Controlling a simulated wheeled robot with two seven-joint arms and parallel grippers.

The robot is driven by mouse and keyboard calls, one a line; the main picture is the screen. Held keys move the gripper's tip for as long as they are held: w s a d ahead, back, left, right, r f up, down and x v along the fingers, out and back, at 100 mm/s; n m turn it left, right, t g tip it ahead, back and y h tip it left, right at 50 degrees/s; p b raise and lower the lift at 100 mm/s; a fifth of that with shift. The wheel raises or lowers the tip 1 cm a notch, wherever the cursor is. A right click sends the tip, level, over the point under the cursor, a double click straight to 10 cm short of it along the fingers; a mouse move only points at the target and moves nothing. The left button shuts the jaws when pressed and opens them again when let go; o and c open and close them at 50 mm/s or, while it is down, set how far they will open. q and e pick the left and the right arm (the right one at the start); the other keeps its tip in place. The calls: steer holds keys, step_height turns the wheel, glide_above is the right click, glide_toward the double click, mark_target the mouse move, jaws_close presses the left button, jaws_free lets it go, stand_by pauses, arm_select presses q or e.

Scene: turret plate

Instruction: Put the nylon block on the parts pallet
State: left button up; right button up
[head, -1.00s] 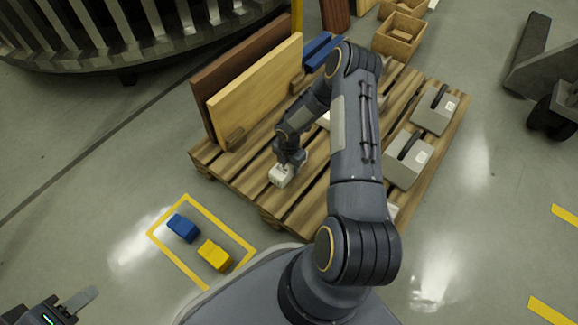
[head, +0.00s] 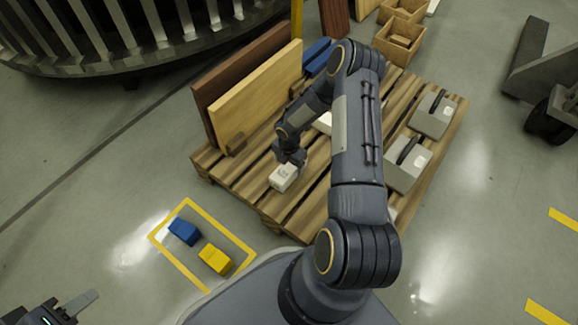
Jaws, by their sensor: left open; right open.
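The white nylon block (head: 283,177) lies on the slats near the front edge of the parts pallet (head: 243,192). My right gripper (head: 290,162) is open, just above and behind the block. Its fingers are small and partly hidden by its own wrist, so I cannot tell whether they touch the block. My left gripper (head: 72,306) is open and empty at the bottom left, over the floor and far from the pallet.
A blue block (head: 184,231) and a yellow block (head: 215,258) lie inside a yellow floor outline (head: 160,232). Wooden boards (head: 258,92) stand upright on the pallet's left side. Grey handled cases (head: 407,163) sit on its right. Open wooden boxes (head: 399,42) stand behind.

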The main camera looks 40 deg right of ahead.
step_height(320, 180, up, 9)
steer(key=p, duration=0.3)
step_height(320, 180, up, 13)
steer(key=m+t, duration=0.1)
steer(key=m, duration=0.4)
glide_above(289, 166)
steer(key=s+a+r+m+t, duration=0.1)
steer(key=s+a+r+m, duration=0.15)
steer(key=r, duration=0.35)
steer(key=s+a+r+m, duration=0.2)
steer(key=s+r+m, duration=0.2)
steer(key=r, duration=0.2)
steer(key=s+a+r+m+t+y, duration=0.1)
steer(key=s+a+r+m+y, duration=0.1)
steer(key=s+a+r+m, duration=0.2)
steer(key=s+a+r+m+t+y, duration=0.1)
steer(key=s+a+r+m, duration=0.4)
steer(key=s, duration=0.6)
steer(key=shift+s+a+m+t+y, duration=0.2)
steer(key=shift+a+m+t+y, duration=0.2)
steer(key=shift+a+m+t, duration=0.65)
steer(key=shift+d+r+g, duration=0.1)
steer(key=shift+d+g, duration=0.05)
steer(key=shift+g, duration=0.1)
step_height(289, 166, up, 35)
steer(key=p, duration=3.5)
steer(key=shift+f, duration=0.2)
